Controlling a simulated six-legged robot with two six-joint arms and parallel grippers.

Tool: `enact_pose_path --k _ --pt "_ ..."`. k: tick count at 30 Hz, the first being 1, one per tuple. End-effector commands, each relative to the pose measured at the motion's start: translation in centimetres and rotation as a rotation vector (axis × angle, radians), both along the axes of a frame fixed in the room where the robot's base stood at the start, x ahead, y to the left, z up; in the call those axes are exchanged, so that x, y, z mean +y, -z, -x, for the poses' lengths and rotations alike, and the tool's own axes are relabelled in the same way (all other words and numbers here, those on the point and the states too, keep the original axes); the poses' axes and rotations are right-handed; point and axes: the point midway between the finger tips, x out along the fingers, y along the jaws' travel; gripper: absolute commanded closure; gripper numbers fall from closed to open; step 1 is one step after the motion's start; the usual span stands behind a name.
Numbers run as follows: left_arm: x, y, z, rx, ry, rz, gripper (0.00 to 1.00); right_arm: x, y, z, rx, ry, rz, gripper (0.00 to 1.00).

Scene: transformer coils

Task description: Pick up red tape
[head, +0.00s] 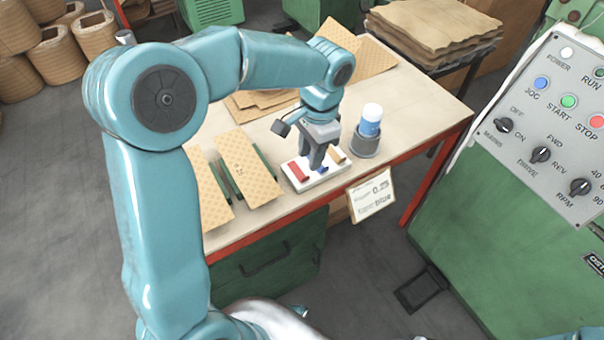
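A red tape piece (299,171) lies on the left part of a small white tray (327,178) near the table's front edge. A blue piece (322,169) lies in the middle of the tray, partly hidden by my fingers, and a tan piece (337,156) lies on its right. My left gripper (312,163) points down over the tray, just right of the red tape, near the blue piece. Its two fingers look apart with nothing between them; whether they touch anything cannot be told. My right gripper is out of view.
A blue-white cylinder in a grey holder (366,143) stands right of the tray. Patterned boards (247,173) lie to the left. A paper sign (371,195) hangs at the front edge. A green control cabinet (500,210) stands at right. The table's right part (430,108) is clear.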

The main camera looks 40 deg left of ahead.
Motion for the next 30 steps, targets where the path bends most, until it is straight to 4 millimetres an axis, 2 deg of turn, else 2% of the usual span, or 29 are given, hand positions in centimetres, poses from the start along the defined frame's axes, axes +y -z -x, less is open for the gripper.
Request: enact_pose_path --k 1,7,15,23,24,27,30 --pt "0.2 0.8 0.2 0.003 -0.002 0.000 0.67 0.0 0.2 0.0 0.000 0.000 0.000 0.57" --pt "0.3 2.3 0.3 0.004 -0.002 -0.001 0.67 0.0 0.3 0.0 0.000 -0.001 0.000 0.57" --pt "0.2 6.3 0.7 0.005 -0.003 0.000 0.67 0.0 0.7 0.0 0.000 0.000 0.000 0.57" --pt "0.2 6.7 0.6 0.002 -0.003 0.000 0.67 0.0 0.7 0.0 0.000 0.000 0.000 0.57" --pt "0.2 6.7 0.6 0.002 -0.003 0.000 0.70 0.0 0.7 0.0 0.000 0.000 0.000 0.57" --pt "0.2 6.7 0.6 0.002 -0.002 0.000 1.00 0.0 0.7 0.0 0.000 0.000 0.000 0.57" --pt "0.2 6.7 0.6 0.002 -0.002 0.000 1.00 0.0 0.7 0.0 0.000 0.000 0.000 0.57"
